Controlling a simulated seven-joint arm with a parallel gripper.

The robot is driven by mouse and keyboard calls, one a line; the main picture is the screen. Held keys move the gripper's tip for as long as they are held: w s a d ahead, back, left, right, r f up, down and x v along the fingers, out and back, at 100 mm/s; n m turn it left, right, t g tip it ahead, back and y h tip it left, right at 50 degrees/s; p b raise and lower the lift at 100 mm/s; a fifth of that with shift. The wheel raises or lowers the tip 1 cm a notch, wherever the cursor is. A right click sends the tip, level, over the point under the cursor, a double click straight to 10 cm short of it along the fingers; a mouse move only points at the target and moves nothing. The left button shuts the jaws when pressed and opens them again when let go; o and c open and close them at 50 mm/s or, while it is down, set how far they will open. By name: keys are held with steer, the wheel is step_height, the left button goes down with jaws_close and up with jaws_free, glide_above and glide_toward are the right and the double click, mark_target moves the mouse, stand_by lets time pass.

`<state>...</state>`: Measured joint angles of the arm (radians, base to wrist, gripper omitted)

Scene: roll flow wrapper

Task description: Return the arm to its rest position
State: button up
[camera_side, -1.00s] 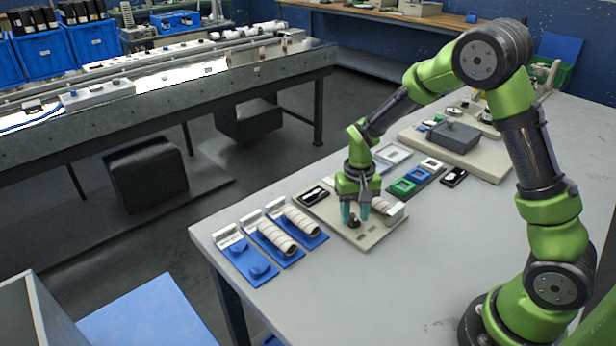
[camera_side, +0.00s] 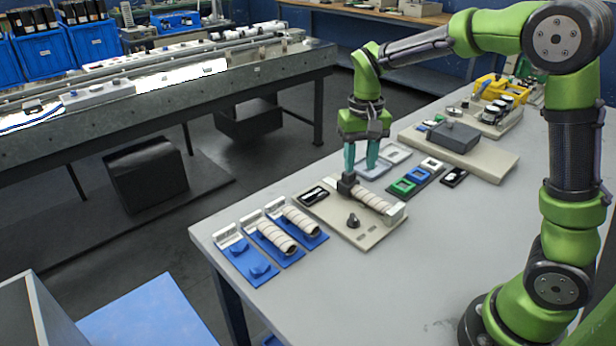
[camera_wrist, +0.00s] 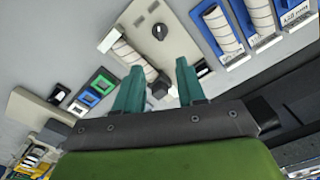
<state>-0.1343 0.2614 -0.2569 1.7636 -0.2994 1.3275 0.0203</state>
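My gripper (camera_side: 361,158) is above the table, over the far side of a beige fixture plate (camera_side: 378,236). Its two teal fingers are apart with nothing between them; they also show apart in the wrist view (camera_wrist: 158,88). A whitish roll (camera_side: 372,198) lies on the plate with a dark block (camera_side: 347,184) at its far left end. A small black knob (camera_side: 353,220) stands on the plate in front of the roll. My arm is raised and bent over the right side of the table.
Blue holders (camera_side: 243,262) stand at the table's left, two bearing wrapped rolls (camera_side: 277,238). Coloured square frames (camera_side: 418,174) and a grey block on a beige board (camera_side: 490,163) lie beyond the plate. The table's near middle is clear. A conveyor bench (camera_side: 170,90) stands behind.

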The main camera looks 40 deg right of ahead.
step_height(320, 180, up, 2)
steer(key=shift+r, duration=0.1)
stand_by(0.4)
steer(key=s+a+r+n+t+y, duration=0.1)
steer(key=s+a+r+t, duration=0.1)
steer(key=s, duration=0.6)
steer(key=s+a+r+n+t+y, duration=0.1)
steer(key=s+a+r+t, duration=0.2)
steer(key=s, duration=0.5)
steer(key=shift+a+t, duration=0.8)
steer(key=shift+t, duration=0.3)
steer(key=shift+r, duration=0.1)
